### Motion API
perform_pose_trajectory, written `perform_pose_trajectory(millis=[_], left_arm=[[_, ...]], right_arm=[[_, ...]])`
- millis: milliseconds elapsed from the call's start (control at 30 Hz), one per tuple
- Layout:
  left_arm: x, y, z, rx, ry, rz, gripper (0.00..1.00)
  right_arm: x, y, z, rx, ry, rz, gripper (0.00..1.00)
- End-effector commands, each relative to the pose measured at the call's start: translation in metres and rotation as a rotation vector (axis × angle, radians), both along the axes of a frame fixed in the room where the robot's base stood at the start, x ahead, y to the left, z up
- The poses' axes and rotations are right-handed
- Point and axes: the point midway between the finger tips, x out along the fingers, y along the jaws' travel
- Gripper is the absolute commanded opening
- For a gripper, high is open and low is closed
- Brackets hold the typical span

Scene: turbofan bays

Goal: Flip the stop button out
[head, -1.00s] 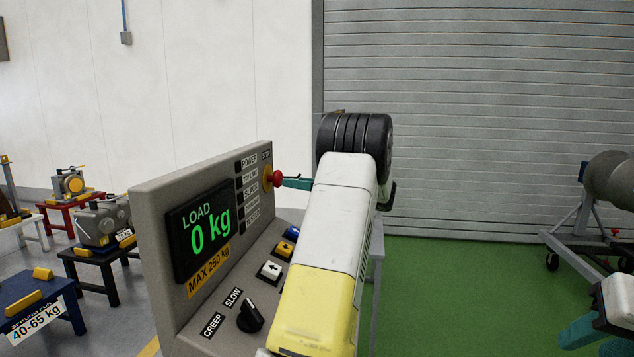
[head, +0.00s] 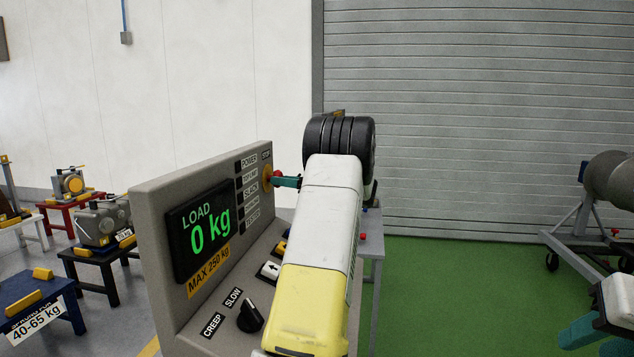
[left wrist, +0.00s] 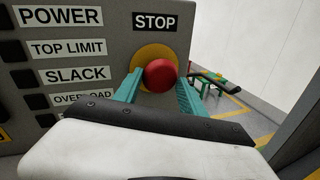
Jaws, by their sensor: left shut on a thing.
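The red stop button (left wrist: 160,75) sits on a yellow round plate under the STOP label in the left wrist view. In the head view the button's yellow plate (head: 267,171) shows at the panel's upper right, and the red knob is mostly hidden by my fingers. My left gripper (head: 278,181) reaches the button from the right. In the left wrist view its two teal fingers (left wrist: 158,90) lie on either side of the red knob, shut on it. My right gripper (head: 596,338) is at the lower right edge, partly cut off, far from the panel.
The grey control panel (head: 150,230) carries a load display reading 0 kg (head: 210,231), a black selector knob (head: 250,315) and push buttons, partly hidden by my left arm. Small stands with machine parts are at the left.

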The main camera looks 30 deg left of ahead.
Motion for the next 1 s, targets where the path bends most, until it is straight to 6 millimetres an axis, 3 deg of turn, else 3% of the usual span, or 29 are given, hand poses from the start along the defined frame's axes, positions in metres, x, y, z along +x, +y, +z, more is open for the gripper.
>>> perform_pose_trajectory(millis=[667, 700, 800, 1000], left_arm=[[0.006, -0.017, -0.001, -0.002, 0.001, -0.003, 0.00], [0.006, -0.017, -0.001, -0.003, 0.001, -0.003, 0.55], [0.006, -0.017, -0.001, -0.001, 0.000, -0.002, 0.70], [0.005, -0.016, 0.000, -0.001, 0.000, -0.001, 0.70]], right_arm=[[0.000, 0.000, 0.000, 0.000, 0.000, 0.000, 0.36], [0.000, 0.000, 0.000, 0.000, 0.000, 0.000, 0.36], [0.000, 0.000, 0.000, 0.000, 0.000, 0.000, 0.36], [0.000, 0.000, 0.000, 0.000, 0.000, 0.000, 0.36]])
